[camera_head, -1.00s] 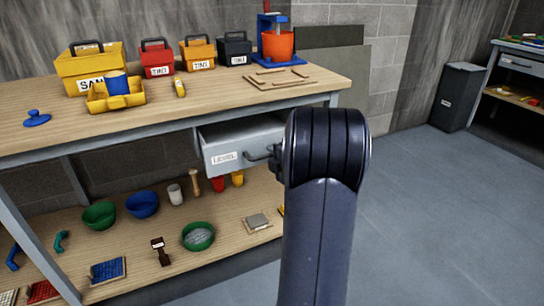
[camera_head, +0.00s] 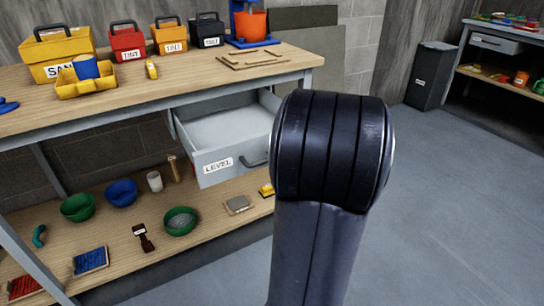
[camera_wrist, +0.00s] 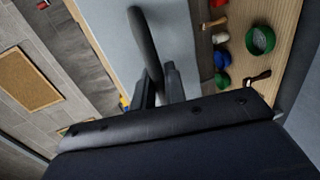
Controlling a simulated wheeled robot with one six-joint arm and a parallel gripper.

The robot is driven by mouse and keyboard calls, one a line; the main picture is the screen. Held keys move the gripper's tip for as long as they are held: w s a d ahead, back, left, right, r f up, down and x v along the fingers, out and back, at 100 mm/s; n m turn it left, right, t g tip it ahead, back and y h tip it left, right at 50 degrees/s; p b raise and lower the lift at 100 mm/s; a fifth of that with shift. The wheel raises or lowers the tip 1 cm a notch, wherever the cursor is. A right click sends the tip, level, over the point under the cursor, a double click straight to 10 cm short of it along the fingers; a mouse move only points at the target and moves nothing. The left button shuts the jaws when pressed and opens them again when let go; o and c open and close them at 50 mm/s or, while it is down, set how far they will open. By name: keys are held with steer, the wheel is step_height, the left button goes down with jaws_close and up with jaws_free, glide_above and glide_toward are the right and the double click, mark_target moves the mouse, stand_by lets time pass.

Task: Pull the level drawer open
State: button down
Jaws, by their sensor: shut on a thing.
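The grey drawer (camera_head: 235,154) with the LEVEL label (camera_head: 217,164) stands well out from under the bench top in the head view, and its light, empty-looking inside shows. Its dark bar handle (camera_head: 256,162) is partly hidden behind my arm. In the wrist view the drawer front (camera_wrist: 115,35) is a pale grey panel, with the dark handle (camera_wrist: 147,45) in front of it. My gripper (camera_wrist: 160,83) is shut on the handle, one finger to each side. The head view hides my gripper behind my arm.
The bench top (camera_head: 110,100) carries several toolboxes, a yellow tray (camera_head: 86,86) and a blue stand with an orange bucket (camera_head: 250,25). The lower shelf (camera_head: 200,208) holds bowls and tools below the drawer. Open floor (camera_head: 450,200) lies to the right.

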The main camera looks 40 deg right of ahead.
steer(key=c, duration=1.5)
jaws_free()
steer(key=shift+c, duration=0.2)
steer(key=p+v, duration=0.2)
steer(key=v, duration=0.8)
steer(key=shift+s, duration=0.35)
steer(key=shift+w, duration=0.1)
steer(key=b+x, duration=0.2)
steer(key=x, duration=0.8)
steer(key=shift+a, duration=0.1)
steer(key=shift+w, duration=0.6)
steer(key=shift+r, duration=0.1)
